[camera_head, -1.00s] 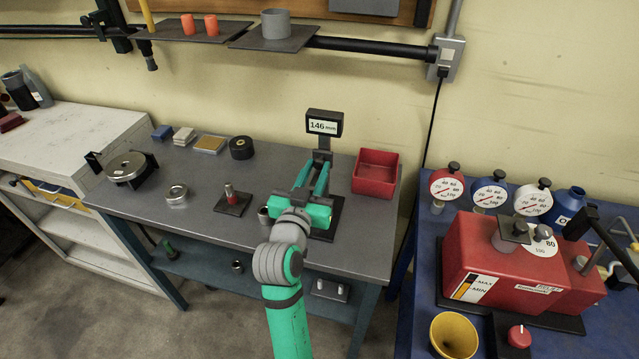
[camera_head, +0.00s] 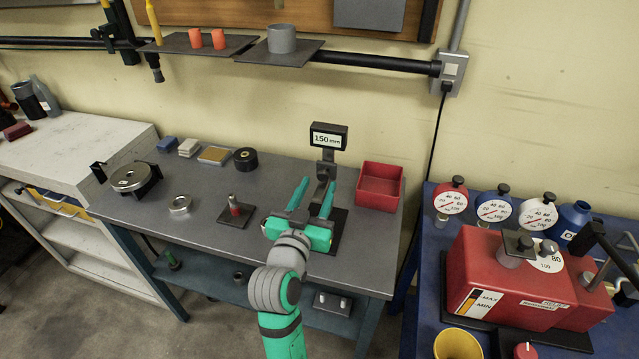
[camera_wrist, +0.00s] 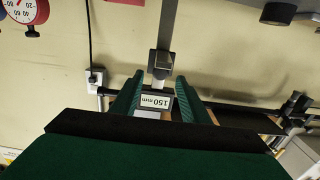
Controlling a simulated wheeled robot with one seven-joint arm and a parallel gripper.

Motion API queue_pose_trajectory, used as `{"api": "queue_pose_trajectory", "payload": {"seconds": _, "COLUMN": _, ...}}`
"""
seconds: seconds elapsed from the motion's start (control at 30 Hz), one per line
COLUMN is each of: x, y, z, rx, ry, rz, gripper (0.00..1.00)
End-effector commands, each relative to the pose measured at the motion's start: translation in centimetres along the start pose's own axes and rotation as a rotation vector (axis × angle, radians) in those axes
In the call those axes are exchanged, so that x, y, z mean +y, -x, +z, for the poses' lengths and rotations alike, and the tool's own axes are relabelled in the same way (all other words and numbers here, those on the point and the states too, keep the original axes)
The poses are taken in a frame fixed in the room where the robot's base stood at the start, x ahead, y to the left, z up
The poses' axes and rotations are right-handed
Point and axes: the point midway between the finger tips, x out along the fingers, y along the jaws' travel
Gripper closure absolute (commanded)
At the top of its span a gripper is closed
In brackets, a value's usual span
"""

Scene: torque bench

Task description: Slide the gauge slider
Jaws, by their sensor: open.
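The gauge is an upright grey column with a black head and white display (camera_head: 327,139) reading 150 mm. It stands on a dark base plate (camera_head: 338,222) on the grey bench. The slider (camera_head: 325,172) is a dark piece on the column below the display, partly hidden by my gripper. My gripper (camera_head: 314,188) has green fingers spread open, one on each side of the column. In the wrist view the display (camera_wrist: 154,102) appears upside down between the fingers (camera_wrist: 155,92). I cannot tell whether a finger touches the slider.
A red bin (camera_head: 380,187) stands just right of the gauge. A small post on a plate (camera_head: 235,211), a metal ring (camera_head: 180,205) and a black roll (camera_head: 245,160) are to the left. A red machine (camera_head: 512,285) stands on the blue bench at right. The front left bench top is clear.

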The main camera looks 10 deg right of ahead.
Motion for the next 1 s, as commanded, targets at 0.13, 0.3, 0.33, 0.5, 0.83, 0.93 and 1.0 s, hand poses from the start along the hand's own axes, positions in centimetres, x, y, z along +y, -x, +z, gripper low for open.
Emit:
{"api": "queue_pose_trajectory", "payload": {"seconds": 0.13, "x": -0.1, "y": 3.1, "z": 0.0, "rx": 0.000, "ry": 0.001, "rz": -0.004, "gripper": 0.59}}
{"api": "queue_pose_trajectory", "payload": {"seconds": 0.3, "x": -0.1, "y": 5.9, "z": 0.0, "rx": 0.000, "ry": 0.000, "rz": -0.002, "gripper": 0.59}}
{"api": "queue_pose_trajectory", "payload": {"seconds": 0.33, "x": -0.1, "y": 6.3, "z": 0.1, "rx": 0.000, "ry": 0.001, "rz": -0.002, "gripper": 0.59}}
{"api": "queue_pose_trajectory", "payload": {"seconds": 0.5, "x": -0.1, "y": 7.8, "z": 0.0, "rx": 0.001, "ry": 0.001, "rz": -0.001, "gripper": 0.59}}
{"api": "queue_pose_trajectory", "payload": {"seconds": 0.83, "x": 0.0, "y": 8.1, "z": 0.0, "rx": 0.001, "ry": 0.000, "rz": -0.001, "gripper": 0.59}}
{"api": "queue_pose_trajectory", "payload": {"seconds": 0.93, "x": 0.0, "y": 8.1, "z": 0.0, "rx": 0.001, "ry": 0.000, "rz": -0.001, "gripper": 0.59}}
{"api": "queue_pose_trajectory", "payload": {"seconds": 1.0, "x": 0.0, "y": 8.1, "z": 0.0, "rx": 0.001, "ry": 0.000, "rz": 0.000, "gripper": 0.59}}
